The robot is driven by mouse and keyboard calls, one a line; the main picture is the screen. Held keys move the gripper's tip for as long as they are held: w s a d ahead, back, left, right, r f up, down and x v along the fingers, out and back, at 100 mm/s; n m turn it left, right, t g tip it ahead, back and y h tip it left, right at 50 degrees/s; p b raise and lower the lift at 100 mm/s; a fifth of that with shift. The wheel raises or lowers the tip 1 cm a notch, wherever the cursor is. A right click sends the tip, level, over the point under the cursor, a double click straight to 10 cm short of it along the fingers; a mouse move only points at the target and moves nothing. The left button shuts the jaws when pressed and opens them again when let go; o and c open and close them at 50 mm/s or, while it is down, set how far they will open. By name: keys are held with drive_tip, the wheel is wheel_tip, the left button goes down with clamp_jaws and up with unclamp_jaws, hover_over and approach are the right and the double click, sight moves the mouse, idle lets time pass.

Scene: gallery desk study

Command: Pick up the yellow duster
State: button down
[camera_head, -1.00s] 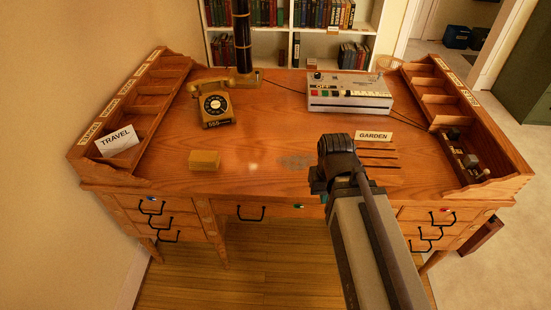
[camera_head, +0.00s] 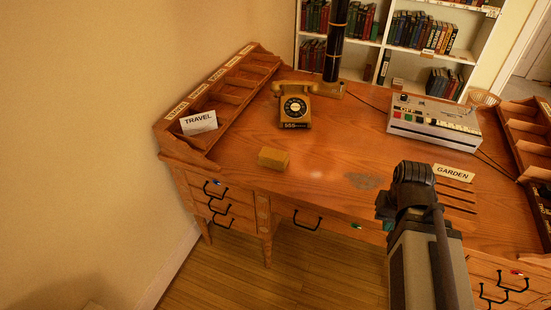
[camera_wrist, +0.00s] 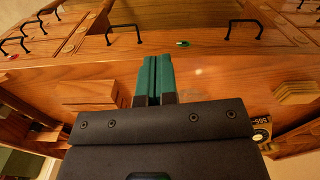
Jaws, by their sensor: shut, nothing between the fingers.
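The yellow duster (camera_head: 273,158) is a small mustard-yellow block lying flat near the desk's front edge, left of centre. It also shows at the right side of the wrist view (camera_wrist: 297,93). My gripper (camera_head: 384,212) is over the front of the desk, to the right of the duster and well apart from it. In the wrist view its two dark green fingers (camera_wrist: 155,77) are together with nothing between them. In the head view my wrist mostly hides the fingers.
A telephone (camera_head: 295,106) stands behind the duster. A slotted rack with a TRAVEL card (camera_head: 198,122) is at the left. A grey switch console (camera_head: 434,121) and a GARDEN card (camera_head: 454,173) are at the right. Desktop between duster and gripper is clear.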

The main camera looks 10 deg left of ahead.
idle(0.4)
drive_tip(key=shift+c, duration=0.4)
unclamp_jaws()
idle(0.4)
drive_tip(key=shift+a, duration=0.1)
